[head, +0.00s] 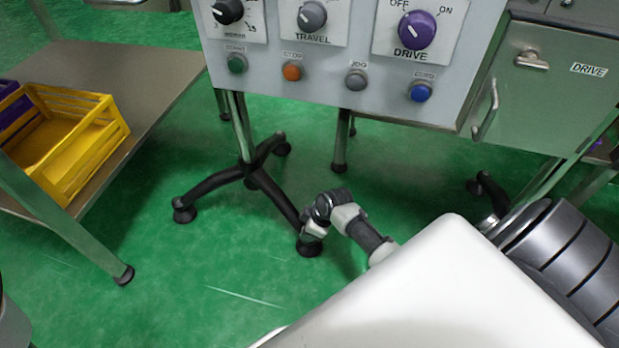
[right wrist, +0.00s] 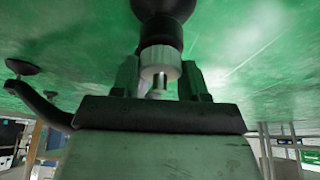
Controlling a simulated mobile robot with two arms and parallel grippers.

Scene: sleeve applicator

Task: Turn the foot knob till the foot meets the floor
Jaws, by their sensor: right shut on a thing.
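The foot knob (right wrist: 160,62) is a pale ribbed metal collar on the foot's stem in the right wrist view. My right gripper (right wrist: 158,80) has a finger on each side of it and is shut on it. The black foot (right wrist: 165,8) shows beyond the knob, cut by the top edge. In the head view my right gripper (head: 312,230) is low at the end of a black stand leg, just above the round black foot (head: 309,248). The knob is hidden there. I cannot tell whether the foot touches the floor. My left gripper is not in view.
The stand's black legs (head: 215,182) spread under a grey control panel (head: 325,82) with knobs and buttons. A steel table (head: 130,75) with a yellow crate (head: 92,150) stands at left. A cabinet marked DRIVE (head: 545,110) is at right. Green floor (head: 210,280) is open in front.

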